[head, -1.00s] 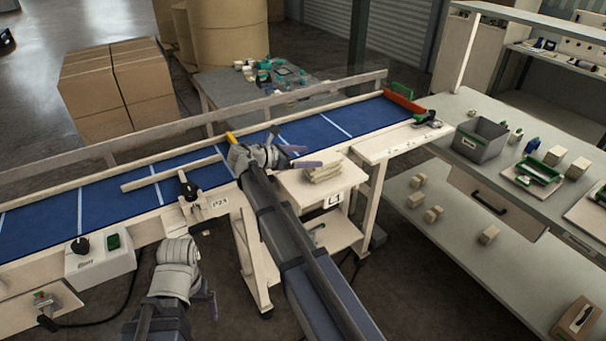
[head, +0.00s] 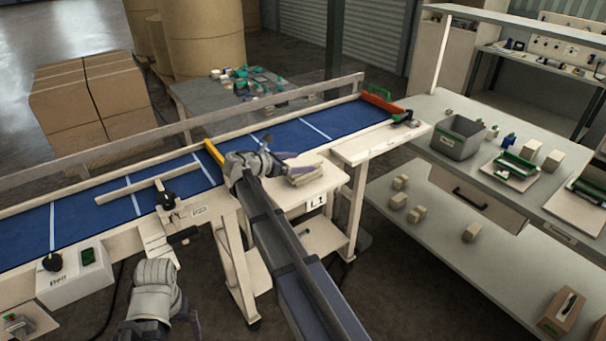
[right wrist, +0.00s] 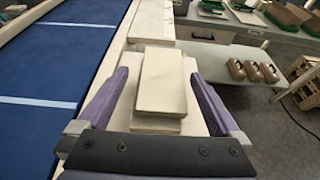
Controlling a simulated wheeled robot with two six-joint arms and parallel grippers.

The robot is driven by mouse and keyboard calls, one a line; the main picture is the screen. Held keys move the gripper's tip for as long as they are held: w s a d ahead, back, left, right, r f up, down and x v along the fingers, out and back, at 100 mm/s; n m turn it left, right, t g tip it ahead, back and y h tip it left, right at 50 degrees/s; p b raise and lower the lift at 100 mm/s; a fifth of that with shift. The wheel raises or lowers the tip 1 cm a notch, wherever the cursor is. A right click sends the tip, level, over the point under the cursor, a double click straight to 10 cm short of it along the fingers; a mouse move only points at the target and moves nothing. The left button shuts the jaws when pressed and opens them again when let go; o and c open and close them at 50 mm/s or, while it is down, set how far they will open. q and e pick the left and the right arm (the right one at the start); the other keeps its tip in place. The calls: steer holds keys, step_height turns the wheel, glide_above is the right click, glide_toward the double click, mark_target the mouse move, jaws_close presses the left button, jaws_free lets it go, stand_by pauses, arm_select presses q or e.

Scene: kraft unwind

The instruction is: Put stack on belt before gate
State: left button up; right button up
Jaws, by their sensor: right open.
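A stack of flat, pale cream pieces (head: 303,169) lies on a small white side table beside the blue belt (head: 232,157). In the right wrist view the stack (right wrist: 162,82) lies between my spread purple fingers. My right gripper (right wrist: 160,105) is open around the stack, with a visible space at each side. In the head view my right gripper (head: 284,162) partly covers the stack's left side.
A pale wooden rail (head: 135,191) lies over the belt at left. A control box (head: 75,274) is at the near left. A grey bin (head: 457,137) and trays stand on the right bench. The belt between the yellow bar and orange barrier looks clear.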

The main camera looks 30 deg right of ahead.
mark_target(303, 161)
steer(key=shift+x, duration=0.95)
steer(key=shift+c, duration=0.6)
jaws_close()
steer(key=shift+r, duration=0.15)
step_height(303, 161, up, 10)
steer(key=p, duration=1)
